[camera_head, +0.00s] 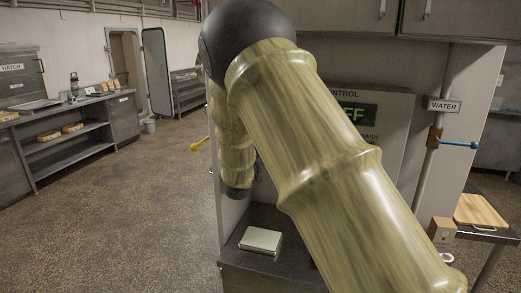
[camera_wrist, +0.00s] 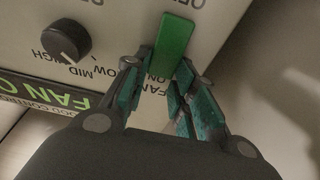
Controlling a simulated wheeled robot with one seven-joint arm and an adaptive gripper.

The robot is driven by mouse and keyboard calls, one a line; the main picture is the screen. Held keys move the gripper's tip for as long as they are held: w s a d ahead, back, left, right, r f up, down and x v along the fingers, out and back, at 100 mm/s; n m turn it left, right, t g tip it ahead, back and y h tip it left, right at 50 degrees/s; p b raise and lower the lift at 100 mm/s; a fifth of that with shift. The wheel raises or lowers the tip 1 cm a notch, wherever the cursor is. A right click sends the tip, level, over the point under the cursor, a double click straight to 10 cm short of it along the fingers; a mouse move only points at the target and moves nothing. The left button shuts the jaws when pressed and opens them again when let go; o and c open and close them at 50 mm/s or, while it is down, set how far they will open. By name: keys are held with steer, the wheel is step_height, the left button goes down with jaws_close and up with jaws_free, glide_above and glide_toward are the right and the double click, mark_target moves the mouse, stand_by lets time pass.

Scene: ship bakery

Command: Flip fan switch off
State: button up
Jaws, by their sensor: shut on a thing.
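The green fan switch lever (camera_wrist: 175,40) stands on a pale control panel (camera_wrist: 115,22) in the wrist view, which sees the panel upside down. "ON" is printed by the lever's lower end and partly cut-off "OFF" lettering is near its top. My gripper (camera_wrist: 166,72) has its teal-padded fingers on either side of the lever's lower end, shut on it. In the head view my arm hides the gripper and the switch. A green display (camera_head: 355,114) on the panel shows "FF", its left part hidden by my arm.
A black knob (camera_wrist: 66,40) marked LOW, MID, HIGH sits beside the lever. Below the panel, a flat pale box (camera_head: 261,240) lies on a dark counter. A pipe with a blue-handled valve (camera_head: 459,144) is at right. Open floor (camera_head: 130,215) lies at left.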

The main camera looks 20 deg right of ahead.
steer(key=shift+s+f+t+b, duration=0.1)
steer(key=shift+t+b, duration=0.3)
steer(key=shift+b, duration=0.3)
steer(key=o, duration=1)
steer(key=shift+v, duration=3.75)
